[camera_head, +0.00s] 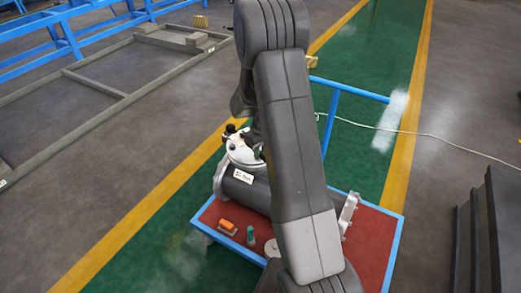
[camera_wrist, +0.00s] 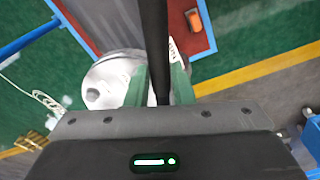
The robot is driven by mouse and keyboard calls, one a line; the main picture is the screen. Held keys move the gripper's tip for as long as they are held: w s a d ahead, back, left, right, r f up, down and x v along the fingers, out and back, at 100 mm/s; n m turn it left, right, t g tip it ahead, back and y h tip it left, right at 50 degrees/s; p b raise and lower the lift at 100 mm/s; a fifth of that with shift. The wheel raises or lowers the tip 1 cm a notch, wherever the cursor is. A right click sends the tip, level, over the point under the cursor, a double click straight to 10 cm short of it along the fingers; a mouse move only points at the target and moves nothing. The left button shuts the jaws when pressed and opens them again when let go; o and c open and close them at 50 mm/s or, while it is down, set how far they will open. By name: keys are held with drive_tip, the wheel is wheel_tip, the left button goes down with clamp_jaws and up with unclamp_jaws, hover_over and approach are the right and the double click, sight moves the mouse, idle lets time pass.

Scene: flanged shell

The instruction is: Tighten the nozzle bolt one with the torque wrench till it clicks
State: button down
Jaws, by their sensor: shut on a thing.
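My gripper (camera_wrist: 160,88) is shut on the black torque wrench (camera_wrist: 157,45), whose shaft runs up the wrist view between two green fingers. The pale round flange of the shell (camera_wrist: 112,72) lies behind the fingers, with a small round fitting on its left part. In the head view the grey shell (camera_head: 247,191) lies on the cart, its pale flange (camera_head: 240,152) at the upper end and a white label on its side. My arm hides the gripper and much of the shell there. Nozzle bolt one cannot be made out, nor whether the wrench is seated on it.
The red cart top (camera_head: 375,232) has a blue rim and a blue handle (camera_head: 337,92). An orange item (camera_head: 228,227), a small green item (camera_head: 251,236) and a round disc (camera_head: 271,247) lie on its front. Dark panels (camera_head: 480,235) stand at right.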

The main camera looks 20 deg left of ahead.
drive_tip(key=shift+f+b, duration=0.7)
drive_tip(key=shift+f, duration=0.6)
drive_tip(key=shift+f+b, duration=1.3)
drive_tip(key=shift+f, duration=0.05)
idle(0.7)
drive_tip(key=shift+s, duration=0.1)
drive_tip(key=s+a+m+b, duration=0.1)
drive_tip(key=s+a+m, duration=0.4)
drive_tip(key=s, duration=0.1)
drive_tip(key=shift+s+f, duration=0.2)
drive_tip(key=shift+s, duration=0.05)
idle(1.3)
drive_tip(key=shift+w, duration=0.1)
drive_tip(key=shift+w+d+n, duration=0.5)
drive_tip(key=shift+d, duration=0.1)
